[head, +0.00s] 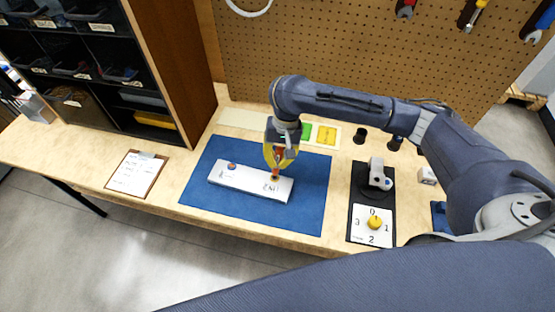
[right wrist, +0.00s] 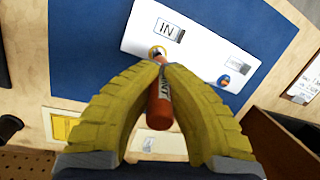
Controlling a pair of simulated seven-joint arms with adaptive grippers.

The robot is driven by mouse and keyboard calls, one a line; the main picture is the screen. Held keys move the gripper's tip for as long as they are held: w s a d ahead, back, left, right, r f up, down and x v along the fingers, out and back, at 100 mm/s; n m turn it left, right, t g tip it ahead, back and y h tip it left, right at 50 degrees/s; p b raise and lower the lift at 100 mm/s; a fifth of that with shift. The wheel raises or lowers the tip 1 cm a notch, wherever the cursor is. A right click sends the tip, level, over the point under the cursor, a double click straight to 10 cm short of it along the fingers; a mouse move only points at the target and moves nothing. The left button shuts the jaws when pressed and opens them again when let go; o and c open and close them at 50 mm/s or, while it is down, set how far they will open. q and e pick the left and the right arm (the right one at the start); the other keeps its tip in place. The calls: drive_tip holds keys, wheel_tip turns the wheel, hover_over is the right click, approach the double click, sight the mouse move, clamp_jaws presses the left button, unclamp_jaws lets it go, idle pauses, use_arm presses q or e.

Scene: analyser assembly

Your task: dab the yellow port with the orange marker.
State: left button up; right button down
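The analyser block (head: 250,183) is a long white bar lying on a blue mat (head: 305,220). In the right wrist view, a yellow-ringed port (right wrist: 157,51) sits beside the "IN" label (right wrist: 168,31). A second port (right wrist: 223,80), blue and orange, is toward the block's other end. My right gripper (head: 277,167), with yellow fingers, is shut on the orange marker (right wrist: 160,108) above the "IN" end. The marker points down, its tip at the yellow port; I cannot tell whether it touches. In the head view the gripper hides the yellow port. My left gripper is out of view.
A clipboard (head: 137,174) lies left of the mat. Green (head: 306,132) and yellow (head: 327,135) pads are behind it. A numbered dial plate (head: 373,226) and a grey device (head: 378,175) stand on the right. Shelves rise at the back left, a pegboard (head: 370,60) behind.

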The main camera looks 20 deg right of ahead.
sight(277, 150)
drive_tip(key=shift+f, duration=0.6)
idle(1.5)
drive_tip(key=shift+r, duration=0.1)
drive_tip(key=shift+s+a+v, duration=0.1)
drive_tip(key=shift+a+v, duration=0.1)
drive_tip(key=shift+v, duration=0.95)
drive_tip(key=shift+s+a+v, duration=0.15)
drive_tip(key=shift+a+v, duration=0.05)
drive_tip(key=shift+v, duration=0.9)
drive_tip(key=shift+s+a+v, duration=0.1)
drive_tip(key=shift+a+v, duration=0.1)
drive_tip(key=shift+v, duration=0.95)
drive_tip(key=shift+r, duration=0.1)
